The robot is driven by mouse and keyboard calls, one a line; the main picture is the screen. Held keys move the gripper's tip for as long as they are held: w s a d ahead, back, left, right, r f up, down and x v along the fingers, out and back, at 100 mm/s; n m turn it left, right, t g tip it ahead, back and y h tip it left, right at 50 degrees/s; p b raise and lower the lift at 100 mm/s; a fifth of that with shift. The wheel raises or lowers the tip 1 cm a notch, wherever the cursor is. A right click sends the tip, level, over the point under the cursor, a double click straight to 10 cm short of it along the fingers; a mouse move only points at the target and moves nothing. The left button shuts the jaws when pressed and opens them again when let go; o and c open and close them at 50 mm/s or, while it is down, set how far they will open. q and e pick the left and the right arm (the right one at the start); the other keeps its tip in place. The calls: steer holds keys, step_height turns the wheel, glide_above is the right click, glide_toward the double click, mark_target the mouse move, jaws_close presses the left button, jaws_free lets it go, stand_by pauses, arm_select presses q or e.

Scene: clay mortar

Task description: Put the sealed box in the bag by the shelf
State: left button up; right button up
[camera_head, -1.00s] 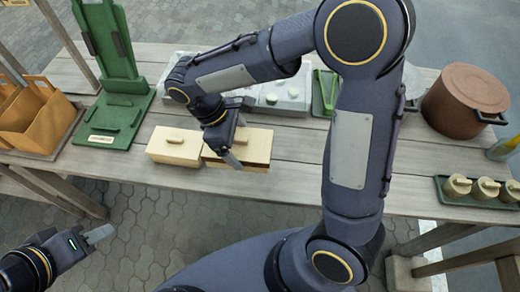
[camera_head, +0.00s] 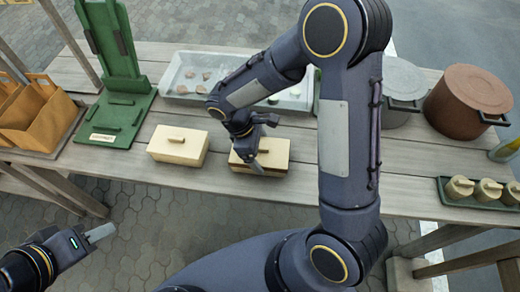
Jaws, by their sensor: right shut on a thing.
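Two cream lidded boxes are on the wooden table. The left box (camera_head: 177,150) has a handle on its lid and stands clear of the grippers. The right box (camera_head: 277,157) has a darker lower front. My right gripper (camera_head: 254,161) is over its lid and shut on it; the fingers hide the grip, so I cannot tell whether it has the lid alone or the whole box. Orange-brown open bags (camera_head: 35,112) stand at the far left. My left gripper (camera_head: 98,234) is empty, low in front of the table; its opening is unclear.
A green stand (camera_head: 115,55) rises between the bags and the boxes. Behind the boxes lies a pale tray (camera_head: 175,98) with small pieces. A grey pot (camera_head: 398,90), a brown pot (camera_head: 465,100) and a green tray of small jars (camera_head: 447,198) are at right.

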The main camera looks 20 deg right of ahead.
steer(key=shift+f, duration=0.2)
steer(key=o, duration=0.8)
steer(key=shift+r, duration=0.1)
steer(key=shift+o, duration=0.2)
